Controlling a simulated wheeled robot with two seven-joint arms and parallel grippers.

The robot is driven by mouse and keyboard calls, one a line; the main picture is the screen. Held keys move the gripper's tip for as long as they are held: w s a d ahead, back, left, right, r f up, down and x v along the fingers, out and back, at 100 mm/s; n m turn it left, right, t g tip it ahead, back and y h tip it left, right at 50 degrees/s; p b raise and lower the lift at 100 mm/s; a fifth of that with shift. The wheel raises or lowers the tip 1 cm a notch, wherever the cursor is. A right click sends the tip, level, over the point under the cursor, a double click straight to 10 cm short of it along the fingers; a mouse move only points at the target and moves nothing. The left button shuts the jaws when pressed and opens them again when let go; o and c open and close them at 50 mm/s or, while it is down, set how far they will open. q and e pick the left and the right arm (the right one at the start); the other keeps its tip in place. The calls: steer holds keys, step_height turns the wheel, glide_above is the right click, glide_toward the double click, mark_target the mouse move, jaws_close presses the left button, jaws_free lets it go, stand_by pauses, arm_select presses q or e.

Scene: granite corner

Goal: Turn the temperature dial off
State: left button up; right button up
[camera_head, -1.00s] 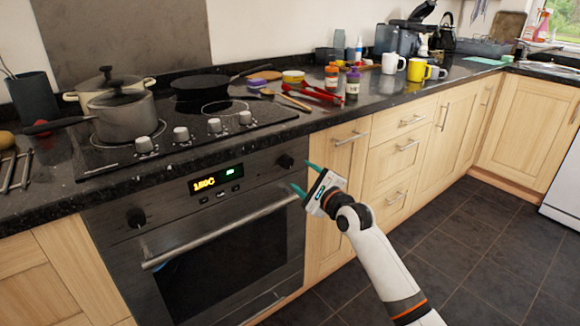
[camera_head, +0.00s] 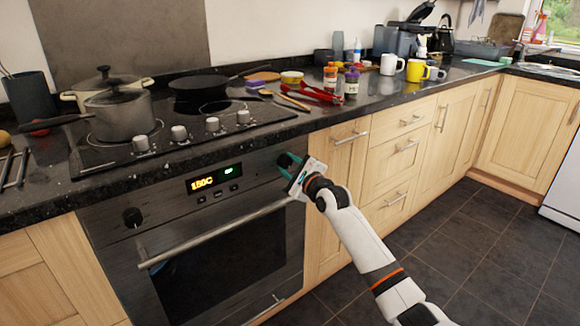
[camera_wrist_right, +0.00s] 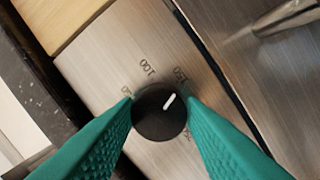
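The temperature dial (camera_head: 285,161) is a round black knob at the right end of the oven's control panel. In the right wrist view the dial (camera_wrist_right: 158,118) has a white mark pointing up and right, towards the number near 150. A 100 is printed above it, and other numbers are partly hidden by the fingers. My right gripper (camera_head: 287,168) is at the dial, with its green fingers one on each side. In the wrist view the fingertips (camera_wrist_right: 160,103) meet the dial's edges with no clear gap. My left gripper is not in view.
The oven (camera_head: 215,243) has a lit display (camera_head: 213,181) and a long handle (camera_head: 215,233) below the panel. A second black knob (camera_head: 132,217) is at the panel's left. Hob knobs, pots and a pan are above. The floor at the right is clear.

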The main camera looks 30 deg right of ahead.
steer(key=shift+c, duration=1.4)
